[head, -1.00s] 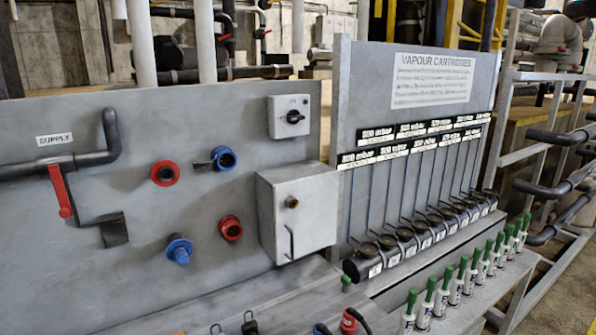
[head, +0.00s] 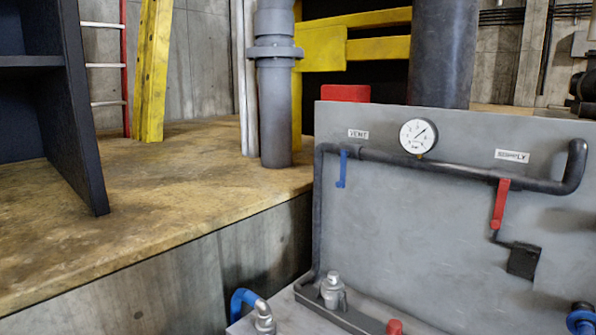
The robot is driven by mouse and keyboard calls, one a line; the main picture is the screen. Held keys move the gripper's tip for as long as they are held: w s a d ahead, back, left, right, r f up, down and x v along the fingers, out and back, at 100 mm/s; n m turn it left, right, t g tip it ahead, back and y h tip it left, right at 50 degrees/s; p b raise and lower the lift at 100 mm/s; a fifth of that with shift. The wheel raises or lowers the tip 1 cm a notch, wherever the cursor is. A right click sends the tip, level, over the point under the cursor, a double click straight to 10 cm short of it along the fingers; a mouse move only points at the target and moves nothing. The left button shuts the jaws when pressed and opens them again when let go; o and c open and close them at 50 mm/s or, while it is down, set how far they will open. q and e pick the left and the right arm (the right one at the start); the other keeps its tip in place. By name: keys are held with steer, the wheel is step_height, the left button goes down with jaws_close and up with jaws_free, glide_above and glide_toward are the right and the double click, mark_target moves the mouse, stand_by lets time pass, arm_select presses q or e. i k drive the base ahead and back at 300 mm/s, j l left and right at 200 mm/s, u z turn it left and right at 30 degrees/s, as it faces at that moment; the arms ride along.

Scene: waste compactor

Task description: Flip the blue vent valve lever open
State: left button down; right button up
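The blue vent valve lever (head: 342,169) hangs straight down from the dark pipe on the grey panel, just below the VENT label (head: 358,134). The dark pipe (head: 400,162) runs level to the right and bends down at its left end, left of the lever. Nothing touches the lever. Neither of my grippers is in the head view.
A pressure gauge (head: 418,136) sits above the pipe. A red lever (head: 500,204) hangs under the SUPPLY label (head: 512,155). A concrete ledge (head: 150,205) lies left.

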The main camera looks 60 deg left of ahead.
mark_target(341, 184)
steer(key=k+l+u, duration=0.1)
steer(key=u, duration=1.6)
